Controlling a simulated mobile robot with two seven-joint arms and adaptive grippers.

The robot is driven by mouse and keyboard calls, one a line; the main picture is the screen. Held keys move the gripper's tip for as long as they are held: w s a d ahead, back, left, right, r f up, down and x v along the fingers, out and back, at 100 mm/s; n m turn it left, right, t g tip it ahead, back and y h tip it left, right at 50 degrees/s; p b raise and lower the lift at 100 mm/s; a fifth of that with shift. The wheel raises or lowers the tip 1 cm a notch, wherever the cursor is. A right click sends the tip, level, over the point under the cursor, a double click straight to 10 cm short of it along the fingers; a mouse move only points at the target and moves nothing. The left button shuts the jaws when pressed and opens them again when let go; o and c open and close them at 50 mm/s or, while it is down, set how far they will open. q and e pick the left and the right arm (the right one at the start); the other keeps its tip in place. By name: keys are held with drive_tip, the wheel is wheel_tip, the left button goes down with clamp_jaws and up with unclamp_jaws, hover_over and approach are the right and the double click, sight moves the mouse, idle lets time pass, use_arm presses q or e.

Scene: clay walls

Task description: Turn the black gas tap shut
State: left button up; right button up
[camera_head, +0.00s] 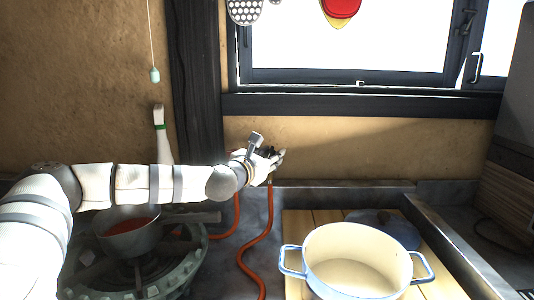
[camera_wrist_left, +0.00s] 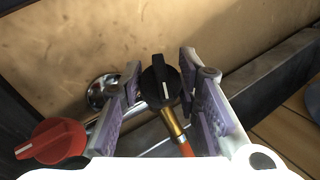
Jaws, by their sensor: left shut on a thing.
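The black gas tap (camera_wrist_left: 160,82) is a round knob with a white line on its grip bar; the line stands close to upright in the left wrist view. It sits on a brass fitting (camera_wrist_left: 172,124) with an orange-red hose below. My left gripper (camera_wrist_left: 162,72) has its fingers on both sides of the black knob and is shut on it. In the head view my left gripper (camera_head: 277,157) is at the wall below the window and largely hides the tap. A red tap (camera_wrist_left: 52,141) is to the left in the wrist view, outside the fingers. My right gripper is not in view.
A cream pot (camera_head: 306,240) with blue handles stands on a wooden board (camera_head: 294,226), a dark blue lid (camera_head: 392,228) behind it. A pan (camera_head: 128,240) sits on a green burner (camera_head: 190,262) under my left arm. Red hoses (camera_head: 247,262) run down between them.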

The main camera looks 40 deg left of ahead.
use_arm(q)
drive_tip(key=m+h, duration=0.3)
drive_tip(key=shift+r+m, duration=0.2)
drive_tip(key=shift+m, duration=0.1)
drive_tip(key=m+g+h, duration=0.1)
drive_tip(key=m+h, duration=0.1)
drive_tip(key=m, duration=0.1)
drive_tip(key=shift+r, duration=0.1)
drive_tip(key=m+g+h, duration=0.1)
drive_tip(key=m, duration=0.1)
drive_tip(key=m+g+h, duration=0.1)
drive_tip(key=m, duration=0.1)
drive_tip(key=shift+a+f+g+h, duration=0.1)
drive_tip(key=shift+f+g+h, duration=0.1)
drive_tip(key=shift+g+h, duration=0.15)
drive_tip(key=shift+w+f+m+g+h, duration=0.15)
drive_tip(key=shift+m+g+h, duration=0.5)
drive_tip(key=shift+m+g, duration=0.45)
drive_tip(key=shift+m+g+h+b, duration=0.3)
drive_tip(key=shift+m+g+b, duration=0.4)
drive_tip(key=shift+m, duration=0.6)
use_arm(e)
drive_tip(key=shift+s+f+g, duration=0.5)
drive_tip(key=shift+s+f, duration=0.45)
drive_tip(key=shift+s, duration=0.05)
use_arm(q)
drive_tip(key=shift+g, duration=0.25)
